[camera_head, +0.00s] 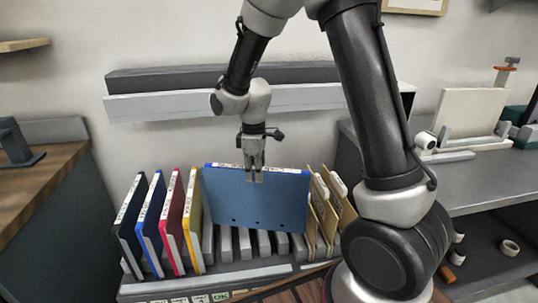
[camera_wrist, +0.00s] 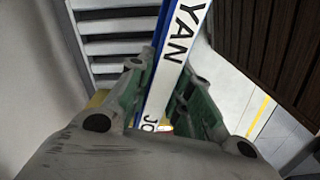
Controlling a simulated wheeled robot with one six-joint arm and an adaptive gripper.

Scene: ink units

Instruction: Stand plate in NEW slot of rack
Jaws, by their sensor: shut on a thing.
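A blue plate (camera_head: 255,205) with a white lettered edge hangs from my gripper (camera_head: 254,176), which is shut on its top edge. The plate's broad face is toward the head camera, turned across the edge-on plates. In the wrist view, the plate's edge (camera_wrist: 171,60) reads "YAN" and "JO" and runs between my fingers (camera_wrist: 158,95). The grey rack (camera_head: 230,275) stands below, with several empty slots showing under the plate. I cannot tell whether the plate touches the dividers. Small labels line the rack's front; one reads "OK", and I cannot make out "NEW".
Black (camera_head: 130,215), blue (camera_head: 150,220), red (camera_head: 173,215) and yellow (camera_head: 193,215) plates stand at the rack's left. Tan boards (camera_head: 322,215) stand at its right, close to the held plate. A brown slatted surface (camera_head: 300,291) lies in front. A grey bench (camera_head: 490,180) is at right.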

